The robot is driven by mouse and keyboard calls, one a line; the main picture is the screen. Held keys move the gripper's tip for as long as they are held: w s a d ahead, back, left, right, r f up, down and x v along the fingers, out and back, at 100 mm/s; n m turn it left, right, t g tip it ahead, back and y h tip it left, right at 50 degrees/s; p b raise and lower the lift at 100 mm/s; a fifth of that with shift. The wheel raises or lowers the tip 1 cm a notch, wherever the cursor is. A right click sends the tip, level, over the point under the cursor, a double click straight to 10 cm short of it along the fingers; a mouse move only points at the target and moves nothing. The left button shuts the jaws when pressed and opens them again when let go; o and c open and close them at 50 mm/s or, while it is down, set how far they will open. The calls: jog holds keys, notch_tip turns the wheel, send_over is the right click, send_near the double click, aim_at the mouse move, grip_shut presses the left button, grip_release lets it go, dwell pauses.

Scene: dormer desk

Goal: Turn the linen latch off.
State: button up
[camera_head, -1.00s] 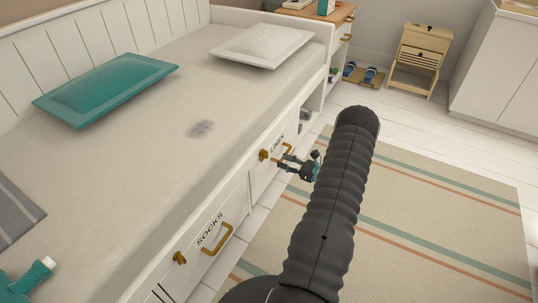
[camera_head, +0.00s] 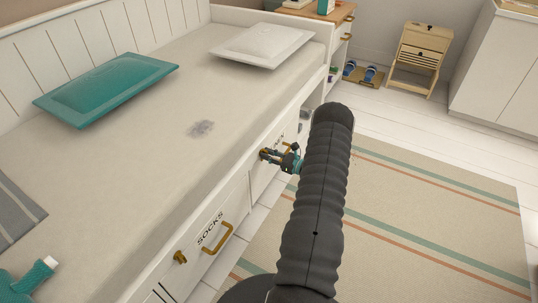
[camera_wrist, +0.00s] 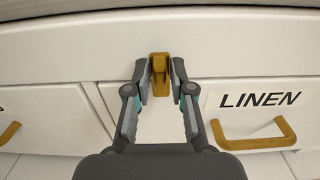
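The linen latch (camera_wrist: 160,78) is a small brass-coloured piece on the white front under the bed, left of the drawer labelled LINEN. In the wrist view it looks upright, its long side running up and down. My gripper (camera_wrist: 160,76) has one finger on each side of it, with the fingertips close against its sides and no clear gap. In the head view my gripper (camera_head: 276,157) is at the latch (camera_head: 264,153), which is partly covered by the fingers. My dark arm hides part of the drawer front to the right.
The linen drawer's brass handle (camera_wrist: 256,137) is right of the latch. The socks drawer has its own latch (camera_head: 180,257) and handle (camera_head: 217,239) nearer. The mattress edge overhangs above. A striped rug (camera_head: 430,220) covers open floor on the right.

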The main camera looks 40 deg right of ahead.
jog(key=shift+d, duration=0.1)
grip_shut()
jog(key=shift+b, duration=0.35)
jog(key=shift+s+a+f+n+b, duration=0.15)
jog(key=shift+n+b, duration=2.65)
jog(key=shift+n, duration=1.7)
jog(key=shift+w+a+f+n+b, duration=0.1)
jog(key=shift+n+b, duration=2.65)
jog(key=shift+n, duration=1.75)
jog(key=o, duration=0.6)
grip_release()
